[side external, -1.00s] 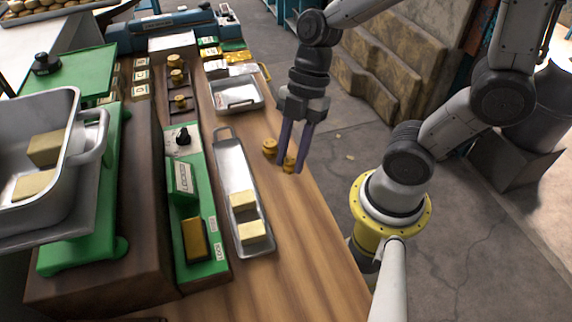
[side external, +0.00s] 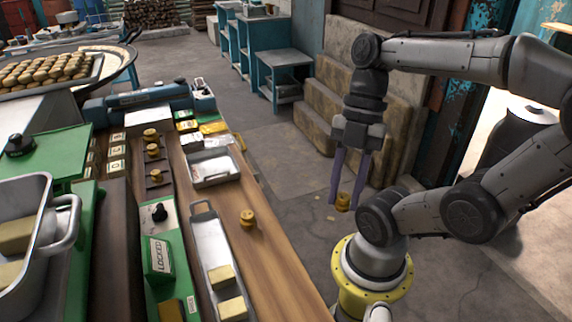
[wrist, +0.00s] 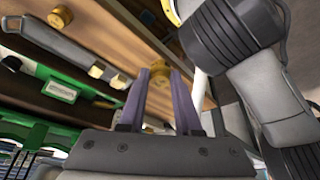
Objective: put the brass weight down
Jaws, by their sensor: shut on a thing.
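My gripper (side external: 345,200) points down with its purple fingers shut on a small brass weight (side external: 343,203). In the side view the held weight appears right of the wooden table's (side external: 275,262) edge, against the grey floor, with nothing visibly touching it from below. In the wrist view brass shows between the fingertips (wrist: 160,70). A second brass weight (side external: 247,218) stands on the table near its right edge, apart from my gripper; it also shows at the top left of the wrist view (wrist: 60,16).
A metal tray with pale blocks (side external: 208,232) lies left of the loose weight. The green locked scale (side external: 158,252) is further left. Bare wood surrounds the loose weight.

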